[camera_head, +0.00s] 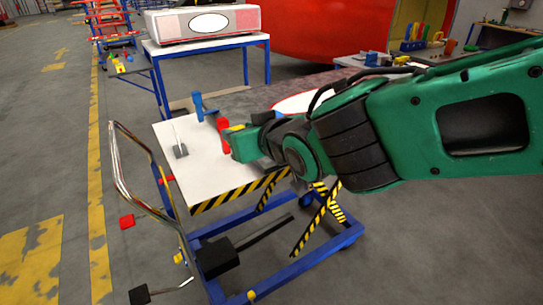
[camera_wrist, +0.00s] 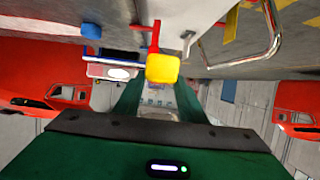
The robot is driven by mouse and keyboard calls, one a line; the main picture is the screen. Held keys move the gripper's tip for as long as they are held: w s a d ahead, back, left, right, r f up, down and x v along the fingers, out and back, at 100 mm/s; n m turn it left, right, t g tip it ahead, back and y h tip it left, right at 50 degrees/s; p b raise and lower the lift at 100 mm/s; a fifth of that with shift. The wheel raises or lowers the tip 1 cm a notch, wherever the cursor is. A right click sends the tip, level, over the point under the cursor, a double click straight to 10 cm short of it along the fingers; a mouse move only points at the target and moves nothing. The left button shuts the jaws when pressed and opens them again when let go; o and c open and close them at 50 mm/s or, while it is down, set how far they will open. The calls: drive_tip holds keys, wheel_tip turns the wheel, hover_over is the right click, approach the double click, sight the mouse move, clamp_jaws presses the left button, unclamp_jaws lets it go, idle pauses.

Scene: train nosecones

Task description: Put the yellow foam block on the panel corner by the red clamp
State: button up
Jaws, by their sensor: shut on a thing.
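The yellow foam block (camera_wrist: 162,68) is held at the tips of my gripper (camera_wrist: 160,84), between the two green fingers. In the head view a small part of the block (camera_head: 236,128) shows at the gripper's tip, and the green fingers hide the rest. The red clamp (camera_head: 223,136) stands at the edge of the white panel (camera_head: 185,180), just left of the gripper tip. In the wrist view the red clamp (camera_wrist: 155,36) shows just beyond the block. Whether the block touches the panel or clamp, I cannot tell.
A blue clamp (camera_head: 199,107) and a grey scraper (camera_head: 180,148) are on the panel. The panel rests on a blue wheeled lift cart (camera_head: 270,278) with a bent metal handle (camera_head: 122,175). A blue-legged table (camera_head: 205,48) stands behind.

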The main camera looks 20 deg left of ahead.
drive_tip(key=w+d+f, duration=0.1)
drive_tip(key=w+f, duration=0.1)
drive_tip(key=w, duration=0.1)
drive_tip(key=w+d+f, duration=0.1)
drive_tip(key=w+f, duration=0.1)
drive_tip(key=w, duration=0.1)
drive_tip(key=w+d+f, duration=0.1)
drive_tip(key=w+f, duration=0.1)
drive_tip(key=w, duration=0.1)
drive_tip(key=shift+d+f, duration=0.2)
drive_tip(key=shift+d, duration=0.05)
drive_tip(key=shift+w+f, duration=0.1)
drive_tip(key=shift+f, duration=1.9)
drive_tip(key=shift+f, duration=0.15)
drive_tip(key=o, duration=1)
drive_tip(key=shift+d+r, duration=0.15)
drive_tip(key=shift+r, duration=0.1)
drive_tip(key=v, duration=1.1)
drive_tip(key=shift+s+d+r, duration=0.15)
drive_tip(key=shift+s+d, duration=0.15)
